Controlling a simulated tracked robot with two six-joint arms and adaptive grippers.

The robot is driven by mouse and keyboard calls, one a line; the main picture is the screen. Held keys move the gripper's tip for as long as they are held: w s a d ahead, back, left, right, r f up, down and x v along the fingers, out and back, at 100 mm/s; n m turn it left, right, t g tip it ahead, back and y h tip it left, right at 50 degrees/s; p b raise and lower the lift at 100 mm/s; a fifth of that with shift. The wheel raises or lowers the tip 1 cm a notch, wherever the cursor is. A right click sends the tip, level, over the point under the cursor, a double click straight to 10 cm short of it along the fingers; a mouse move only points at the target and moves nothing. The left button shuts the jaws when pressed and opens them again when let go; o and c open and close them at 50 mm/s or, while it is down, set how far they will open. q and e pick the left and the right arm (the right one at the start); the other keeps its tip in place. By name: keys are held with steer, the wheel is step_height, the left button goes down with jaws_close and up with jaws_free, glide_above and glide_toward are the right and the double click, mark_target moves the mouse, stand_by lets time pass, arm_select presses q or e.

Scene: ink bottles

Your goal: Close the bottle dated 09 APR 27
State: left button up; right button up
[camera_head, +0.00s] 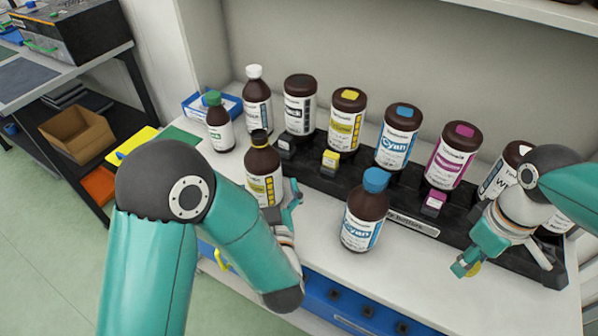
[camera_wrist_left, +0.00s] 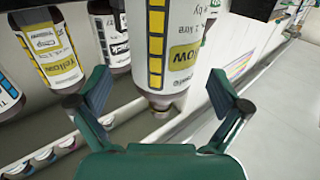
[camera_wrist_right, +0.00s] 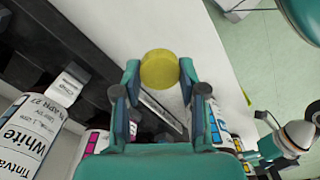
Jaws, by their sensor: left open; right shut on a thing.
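A brown bottle with a yellow-and-white label (camera_head: 263,178) stands upright at the front left of the bench. Its top is a dark neck without a coloured cap. It also shows upside down in the left wrist view (camera_wrist_left: 175,50); I cannot read a date on it. My left gripper (camera_wrist_left: 160,92) is open, its fingers either side of this bottle with gaps. My right gripper (camera_head: 470,264) is shut on a yellow cap (camera_wrist_right: 160,69), held over the front right of the bench. A blue-capped cyan bottle (camera_head: 364,212) stands between the two grippers.
A black rack (camera_head: 312,175) holds several large ink bottles, including cyan (camera_head: 399,138) and magenta (camera_head: 452,158), along the back. White-capped (camera_head: 257,98) and green-capped (camera_head: 219,123) bottles stand at the back left. Bare bench lies right of the blue-capped bottle.

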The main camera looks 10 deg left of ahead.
arm_select(q)
steer(key=x, duration=0.1)
steer(key=p+x, duration=0.1)
steer(key=x, duration=0.1)
steer(key=p+x, duration=0.1)
steer(key=shift+w+a+r, duration=0.2)
steer(key=shift+a+r, duration=0.1)
arm_select(e)
steer(key=shift+r, duration=0.95)
arm_select(q)
steer(key=shift+w+f, duration=0.1)
steer(key=shift+w, duration=0.2)
steer(key=c, duration=1.5)
steer(key=shift+o, duration=0.2)
step_height(320, 180, up, 20)
steer(key=shift+r+p, duration=0.1)
steer(key=shift+p, duration=0.4)
arm_select(e)
steer(key=shift+r, duration=0.55)
